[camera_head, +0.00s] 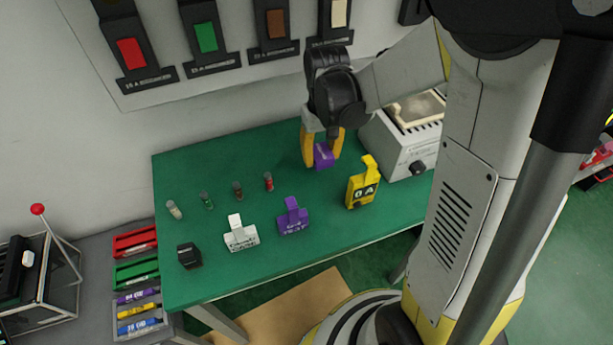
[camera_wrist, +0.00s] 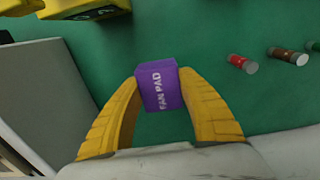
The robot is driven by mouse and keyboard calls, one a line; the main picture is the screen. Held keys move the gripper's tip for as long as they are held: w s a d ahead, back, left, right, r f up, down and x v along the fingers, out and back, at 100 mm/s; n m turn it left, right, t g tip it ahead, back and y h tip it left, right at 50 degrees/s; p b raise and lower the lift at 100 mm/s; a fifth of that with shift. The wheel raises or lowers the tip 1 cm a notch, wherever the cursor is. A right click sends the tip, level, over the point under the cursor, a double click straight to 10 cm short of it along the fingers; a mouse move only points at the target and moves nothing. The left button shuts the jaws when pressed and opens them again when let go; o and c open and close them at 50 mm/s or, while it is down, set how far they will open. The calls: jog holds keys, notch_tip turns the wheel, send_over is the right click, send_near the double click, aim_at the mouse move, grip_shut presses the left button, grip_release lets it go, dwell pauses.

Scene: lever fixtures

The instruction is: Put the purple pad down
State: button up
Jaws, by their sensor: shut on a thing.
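The purple pad (camera_wrist: 161,88) is a small block with "FAN PAD" in white on its face. My gripper (camera_wrist: 158,100) has yellow fingers and is shut on the pad, one finger on each side. In the head view the pad (camera_head: 323,156) hangs between the fingers of my gripper (camera_head: 322,150), over the back right part of the green table (camera_head: 215,265). Whether the pad touches the table top is hard to tell. The underside of the pad is hidden.
A yellow tag block (camera_head: 362,185) and a grey hot-plate-like device (camera_head: 402,135) stand to the right. A purple tag block (camera_head: 292,215), a white one (camera_head: 240,234) and a black one (camera_head: 188,256) stand along the front. Several small cylinders, one red (camera_head: 268,181), stand left of my gripper.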

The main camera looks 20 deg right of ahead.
aim_at(305, 178)
jog(key=a+f, duration=0.1)
jog(key=a, duration=0.1)
jog(key=w+a+f+b, duration=0.1)
jog(key=a, duration=0.1)
jog(key=shift+f, duration=0.35)
notch_tip(305, 178, down, 4)
jog(key=shift+r+b, duration=0.1)
jog(key=shift+b, duration=0.95)
jog(key=shift+r, duration=0.1)
jog(key=o, duration=0.7)
jog(key=shift+f, duration=0.25)
jog(key=o, duration=0.4)
jog(key=shift+c, duration=0.2)
jog(key=shift+r, duration=0.1)
